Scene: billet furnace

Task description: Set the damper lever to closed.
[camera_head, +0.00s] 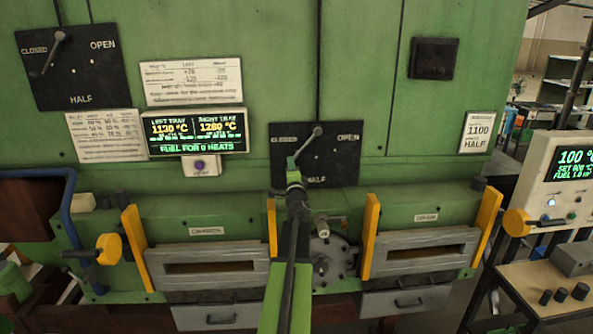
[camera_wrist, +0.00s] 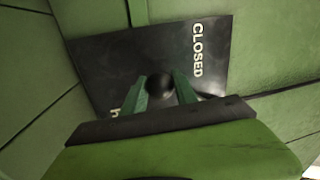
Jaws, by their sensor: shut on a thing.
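The lever (camera_head: 306,144) is on a dark plate (camera_head: 345,165) in the middle of the green furnace front. The plate reads CLOSED at upper left, OPEN at upper right and HALF at the bottom. The lever slants down and left from its grey hub, below the CLOSED word. My gripper (camera_head: 292,166) is at its lower end and hides that end in the head view. In the wrist view, my gripper (camera_wrist: 160,92) is shut on the lever's dark round knob (camera_wrist: 160,85), with one green finger on each side. The CLOSED lettering shows close by on the right.
A similar plate (camera_head: 95,85) with its own lever (camera_head: 48,54) is at upper left. A lit display (camera_head: 195,132) sits between the plates. Below are two grey tray fronts (camera_head: 205,268) with yellow posts (camera_head: 370,235) projecting. A control box (camera_head: 565,175) and bench stand at right.

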